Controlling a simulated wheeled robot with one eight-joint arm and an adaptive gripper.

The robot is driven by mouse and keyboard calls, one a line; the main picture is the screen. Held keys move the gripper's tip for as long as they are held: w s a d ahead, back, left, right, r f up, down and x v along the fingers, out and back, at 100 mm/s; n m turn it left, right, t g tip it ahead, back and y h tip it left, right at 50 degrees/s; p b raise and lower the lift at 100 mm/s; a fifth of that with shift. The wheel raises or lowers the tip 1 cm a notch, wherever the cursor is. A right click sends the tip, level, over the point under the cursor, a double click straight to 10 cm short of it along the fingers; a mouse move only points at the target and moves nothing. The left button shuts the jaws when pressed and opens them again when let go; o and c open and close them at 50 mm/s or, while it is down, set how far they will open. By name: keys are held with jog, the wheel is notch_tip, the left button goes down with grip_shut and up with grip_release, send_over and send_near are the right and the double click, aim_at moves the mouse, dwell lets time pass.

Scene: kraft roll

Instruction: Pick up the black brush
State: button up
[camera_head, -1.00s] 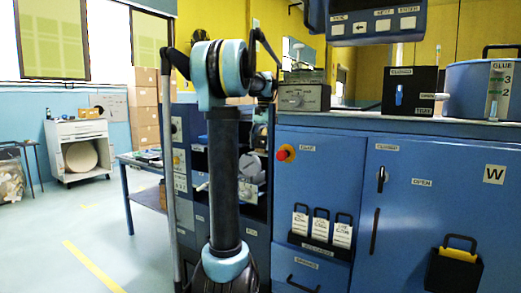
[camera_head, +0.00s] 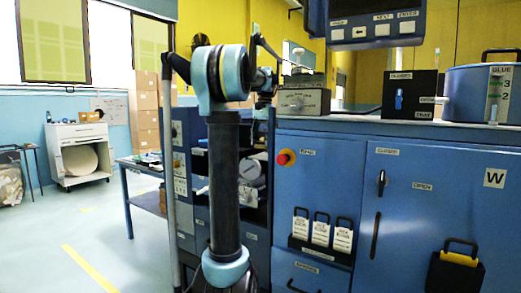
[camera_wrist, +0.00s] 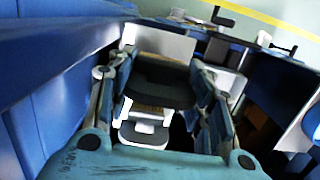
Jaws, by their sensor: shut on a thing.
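In the wrist view my gripper (camera_wrist: 165,64) has its blue-padded fingers on both sides of a dark, bar-shaped thing, which seems to be the black brush (camera_wrist: 160,93). The fingers are shut on it. I cannot make out the brush there.
A blue counter (camera_head: 350,124) carries a grey box (camera_head: 303,101), a black box (camera_head: 410,94) and a blue glue pot (camera_head: 470,92). A red button (camera_head: 285,157) juts from the cabinet front. A side table (camera_head: 148,165) stands left of my arm. The floor further left is open.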

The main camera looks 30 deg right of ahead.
notch_tip(320, 180, up, 24)
jog(key=shift+r, duration=0.25)
dwell(0.4)
